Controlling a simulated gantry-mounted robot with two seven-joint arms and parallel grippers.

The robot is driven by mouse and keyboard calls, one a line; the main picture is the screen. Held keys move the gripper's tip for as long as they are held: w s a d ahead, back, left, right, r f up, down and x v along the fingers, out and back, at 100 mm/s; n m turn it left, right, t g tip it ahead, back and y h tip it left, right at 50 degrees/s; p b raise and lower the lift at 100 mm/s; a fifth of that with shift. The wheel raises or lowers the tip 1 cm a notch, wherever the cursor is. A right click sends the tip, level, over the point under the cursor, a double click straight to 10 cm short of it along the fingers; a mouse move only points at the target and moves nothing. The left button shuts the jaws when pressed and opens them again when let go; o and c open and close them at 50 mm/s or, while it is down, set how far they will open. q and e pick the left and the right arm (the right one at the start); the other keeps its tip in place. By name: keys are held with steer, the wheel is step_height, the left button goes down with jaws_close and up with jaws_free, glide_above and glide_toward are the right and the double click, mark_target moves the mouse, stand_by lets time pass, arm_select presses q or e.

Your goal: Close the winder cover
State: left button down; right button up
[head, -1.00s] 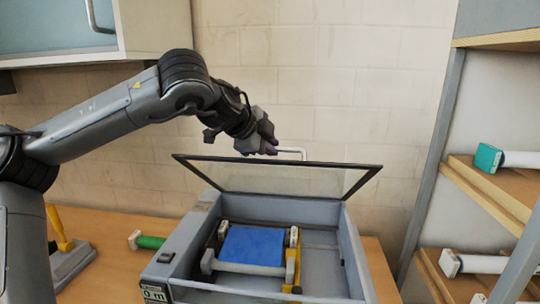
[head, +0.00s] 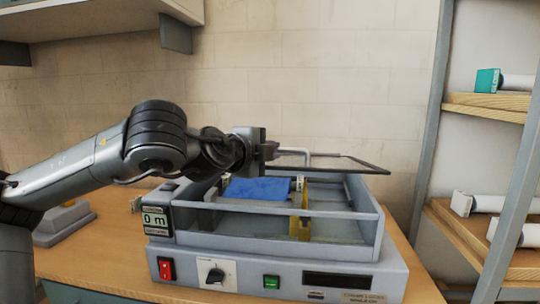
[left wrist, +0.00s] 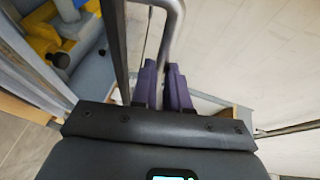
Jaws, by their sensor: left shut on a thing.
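The winder cover (head: 345,161) is a clear pane in a dark frame. In the head view it stands partly open, tilted low above the grey laminator (head: 280,224). My left gripper (head: 272,152) is at the cover's left front part, shut on its metal handle (head: 308,153). In the left wrist view the purple fingertips (left wrist: 164,84) are close together at the bent handle bar (left wrist: 170,32). The exact contact is partly hidden by the gripper body. My right gripper is not in view.
Inside the open bay lie a blue roll or sheet (head: 258,189) and a yellow part (head: 301,223). The front panel has a red switch (head: 166,268), a dial and a green button (head: 271,282). A shelf (head: 486,107) with white rolls stands at right.

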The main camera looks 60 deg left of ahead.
arm_select(q)
steer(key=b, duration=0.6)
glide_above(269, 208)
steer(key=shift+t, duration=0.4)
step_height(269, 208, down, 8)
steer(key=shift+a+r, duration=0.1)
steer(key=shift+f+b, duration=0.7)
steer(key=shift+b, duration=0.1)
steer(key=shift+f, duration=0.3)
steer(key=shift+w+f, duration=0.1)
steer(key=c, duration=1.4)
jaws_free()
steer(key=shift+f, duration=0.1)
